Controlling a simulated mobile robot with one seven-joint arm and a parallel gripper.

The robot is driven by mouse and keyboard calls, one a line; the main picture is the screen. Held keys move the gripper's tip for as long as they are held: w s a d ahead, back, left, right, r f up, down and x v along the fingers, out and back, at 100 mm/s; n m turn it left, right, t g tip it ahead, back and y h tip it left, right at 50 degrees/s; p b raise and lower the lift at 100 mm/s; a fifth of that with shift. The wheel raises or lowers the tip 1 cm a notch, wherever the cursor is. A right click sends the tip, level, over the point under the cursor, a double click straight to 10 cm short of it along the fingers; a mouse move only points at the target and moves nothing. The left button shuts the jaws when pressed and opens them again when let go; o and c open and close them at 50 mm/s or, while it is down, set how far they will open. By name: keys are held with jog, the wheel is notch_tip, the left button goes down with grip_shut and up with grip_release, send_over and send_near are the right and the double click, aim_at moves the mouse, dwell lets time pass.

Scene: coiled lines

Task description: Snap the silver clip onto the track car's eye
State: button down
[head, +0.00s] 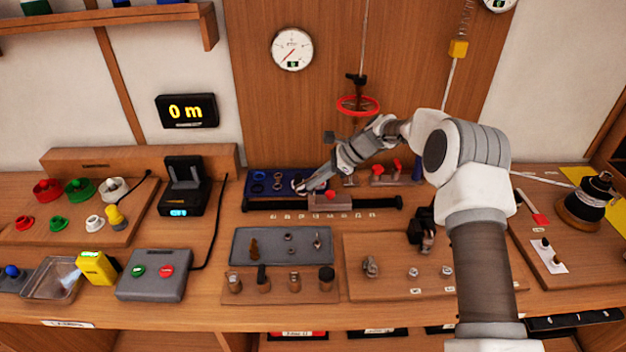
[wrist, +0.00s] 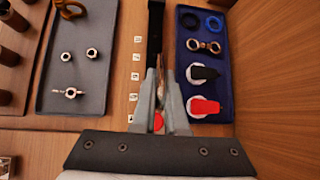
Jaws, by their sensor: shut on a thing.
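My gripper (head: 304,187) reaches down at the left part of the black track, just left of the track car (head: 318,201), a grey block with a red knob. In the wrist view my gripper (wrist: 160,76) is shut on a small, pale metallic piece, which looks like the silver clip (wrist: 161,90). The fingers hide most of it. The car's red knob (wrist: 158,122) shows between the fingers, near their base. I cannot make out the car's eye, or whether the clip touches it.
A grey tray (wrist: 92,22) with small metal rings lies on the other side. A red ring (head: 358,105) hangs behind my arm.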

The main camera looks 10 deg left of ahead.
aim_at(328, 193)
jog(key=shift+w+d+f, duration=0.15)
jog(key=shift+d+f, duration=0.75)
jog(key=shift+d, duration=0.1)
jog(key=shift+w+d+f, duration=0.1)
jog(key=shift+w+d, duration=0.1)
jog(key=shift+d, duration=0.5)
dwell(0.5)
jog(key=shift+w+d+r, duration=0.2)
jog(key=shift+d, duration=0.3)
jog(key=shift+w+d+r, duration=0.15)
jog(key=shift+r, duration=0.35)
jog(key=shift+w+d+r+p, duration=0.1)
jog(key=shift+d+r+p, duration=0.1)
jog(key=shift+d+p, duration=0.15)
